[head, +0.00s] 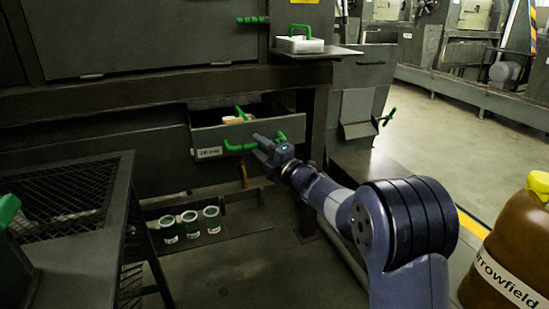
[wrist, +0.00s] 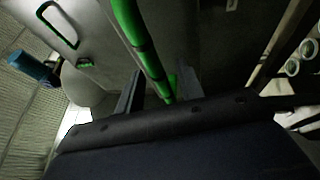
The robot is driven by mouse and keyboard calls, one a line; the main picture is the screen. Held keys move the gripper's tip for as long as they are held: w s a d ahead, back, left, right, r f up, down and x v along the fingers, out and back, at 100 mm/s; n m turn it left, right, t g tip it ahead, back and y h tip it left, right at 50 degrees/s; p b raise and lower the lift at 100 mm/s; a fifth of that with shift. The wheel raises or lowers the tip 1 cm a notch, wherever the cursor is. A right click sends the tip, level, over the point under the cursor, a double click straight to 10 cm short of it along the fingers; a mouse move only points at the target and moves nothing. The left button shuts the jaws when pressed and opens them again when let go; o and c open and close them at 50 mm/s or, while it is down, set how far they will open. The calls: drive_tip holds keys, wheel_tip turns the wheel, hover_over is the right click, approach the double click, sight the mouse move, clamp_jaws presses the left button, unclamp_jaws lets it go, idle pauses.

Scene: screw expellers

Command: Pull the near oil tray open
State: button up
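The near oil tray (head: 215,137) is a grey drawer under the machine's beam, with a white label at its front left. It stands partly out, and its dark inside shows over the front. A segmented green handle (head: 238,147) runs along its front. My gripper (head: 262,146) is at the right part of this handle. In the wrist view the green handle (wrist: 137,32) runs down between the two fingers of my gripper (wrist: 160,78). The fingers are apart, with gaps beside the bar. The head view hides the fingertips' exact contact.
Several white-and-green cups (head: 190,224) stand on a low shelf below the tray. A dark mesh-topped table (head: 115,215) is at the left. A brown jug (head: 510,250) with a yellow cap stands at the right. A white box with a green handle (head: 300,45) sits on a ledge above.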

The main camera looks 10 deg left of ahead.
drive_tip(key=p+v, duration=0.1)
drive_tip(key=v, duration=0.8)
drive_tip(key=b+x, duration=0.1)
drive_tip(key=x, duration=0.9)
drive_tip(key=shift+w+a+r, duration=0.1)
drive_tip(key=shift+w+a, duration=0.15)
drive_tip(key=shift+a, duration=0.05)
drive_tip(key=shift+b, duration=0.3)
